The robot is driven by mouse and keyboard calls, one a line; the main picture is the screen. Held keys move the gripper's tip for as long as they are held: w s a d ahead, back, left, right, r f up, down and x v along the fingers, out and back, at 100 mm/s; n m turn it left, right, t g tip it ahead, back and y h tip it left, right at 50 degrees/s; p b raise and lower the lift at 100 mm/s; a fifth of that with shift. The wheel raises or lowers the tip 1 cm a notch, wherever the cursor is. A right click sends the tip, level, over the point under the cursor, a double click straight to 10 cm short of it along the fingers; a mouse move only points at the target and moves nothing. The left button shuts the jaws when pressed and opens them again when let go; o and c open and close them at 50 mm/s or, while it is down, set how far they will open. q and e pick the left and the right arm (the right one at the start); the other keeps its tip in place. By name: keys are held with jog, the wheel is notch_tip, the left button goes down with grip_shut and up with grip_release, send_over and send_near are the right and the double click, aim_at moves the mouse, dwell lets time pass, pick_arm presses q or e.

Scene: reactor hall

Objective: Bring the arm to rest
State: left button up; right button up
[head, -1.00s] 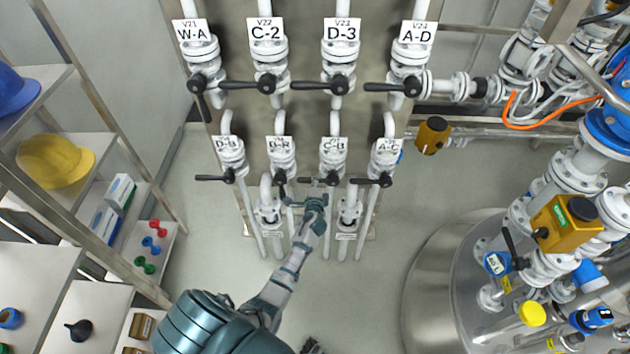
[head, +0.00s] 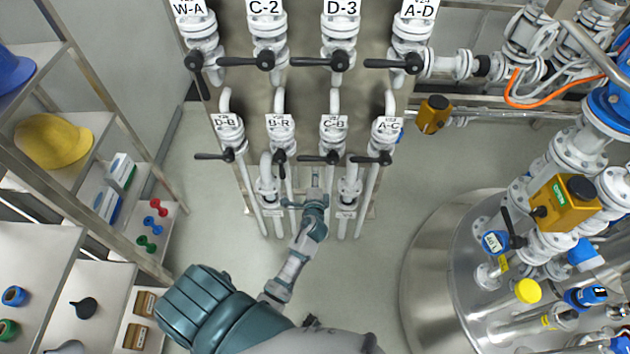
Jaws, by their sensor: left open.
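My left arm comes in from the bottom left, with a teal shoulder (head: 215,310) and a grey forearm (head: 290,275). It is extended toward the valve rack. My left gripper (head: 314,193) is open, with nothing seen between its fingers. My right gripper cannot be made out.
The valve rack (head: 300,95) has two rows of labelled valves with black levers. Shelves (head: 125,240) with helmets and small parts stand at left. A steel tank (head: 440,270) with pipes and a yellow actuator (head: 567,203) is at right. Grey floor (head: 200,200) is clear between.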

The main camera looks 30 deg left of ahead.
pick_arm(q)
jog(key=shift+v, duration=0.8)
jog(key=s+d+f+g+h, duration=0.1)
jog(key=s+d+f+h, duration=0.15)
jog(key=f, duration=0.65)
jog(key=s+d+f+g+h, duration=0.1)
jog(key=d+f+g+h, duration=0.15)
jog(key=f, duration=0.65)
jog(key=s+d+f+n+g+h, duration=0.1)
jog(key=s+d+f+n, duration=0.1)
jog(key=s+f, duration=0.5)
jog(key=s+d+f+n+g+h, duration=0.1)
jog(key=s+d+f+g, duration=0.15)
jog(key=s+f, duration=0.55)
jog(key=s+f+n+g, duration=0.1)
jog(key=s+f+n, duration=0.1)
jog(key=s+f, duration=0.3)
jog(key=s+f+n+g+h, duration=0.1)
jog(key=s+f, duration=0.4)
jog(key=s, duration=0.9)
jog(key=s+f+n+g, duration=0.3)
jog(key=s+f, duration=0.3)
jog(key=s, duration=0.4)
jog(key=shift+s+d, duration=0.15)
jog(key=shift+d, duration=0.05)
